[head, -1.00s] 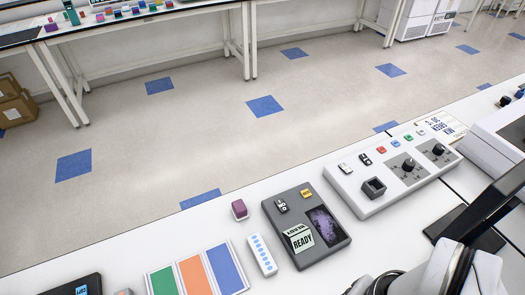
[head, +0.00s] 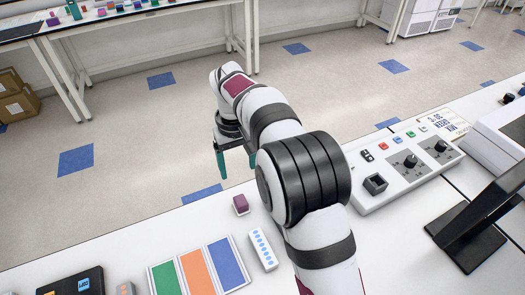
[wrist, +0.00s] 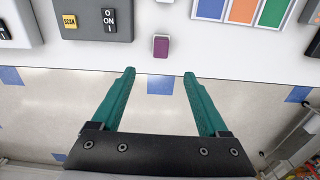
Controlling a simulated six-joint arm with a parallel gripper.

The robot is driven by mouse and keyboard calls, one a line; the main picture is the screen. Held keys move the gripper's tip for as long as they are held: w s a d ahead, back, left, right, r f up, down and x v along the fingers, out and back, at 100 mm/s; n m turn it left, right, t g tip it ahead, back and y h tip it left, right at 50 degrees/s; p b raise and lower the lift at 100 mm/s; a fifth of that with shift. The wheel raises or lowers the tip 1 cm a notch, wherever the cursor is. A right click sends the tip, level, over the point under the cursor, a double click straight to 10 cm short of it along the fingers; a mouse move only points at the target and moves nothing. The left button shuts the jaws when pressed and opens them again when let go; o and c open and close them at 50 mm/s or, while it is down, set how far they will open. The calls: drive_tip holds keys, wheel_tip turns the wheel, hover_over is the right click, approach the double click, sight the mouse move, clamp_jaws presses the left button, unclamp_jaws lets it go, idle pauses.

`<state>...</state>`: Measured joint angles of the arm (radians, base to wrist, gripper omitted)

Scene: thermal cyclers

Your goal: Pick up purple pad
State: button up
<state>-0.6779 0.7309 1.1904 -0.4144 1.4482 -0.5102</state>
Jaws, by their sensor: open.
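The purple pad (head: 240,203) is a small purple-topped block with a pale base, on the white bench near its far edge. It also shows in the wrist view (wrist: 161,46), above and between my fingertips. My gripper (head: 235,160) has teal fingers and hangs past the bench's far edge, over the floor, beyond the pad.
Green, orange and blue panels (head: 198,265) and a white strip with blue dots (head: 262,249) lie near the pad. A control box with dials (head: 400,165) is at the right. My arm hides the dark grey device, seen partly in the wrist view (wrist: 95,18).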

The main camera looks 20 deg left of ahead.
sight(240, 201)
drive_tip(key=f, duration=1.6)
drive_tip(key=shift+a, duration=0.2)
clamp_jaws()
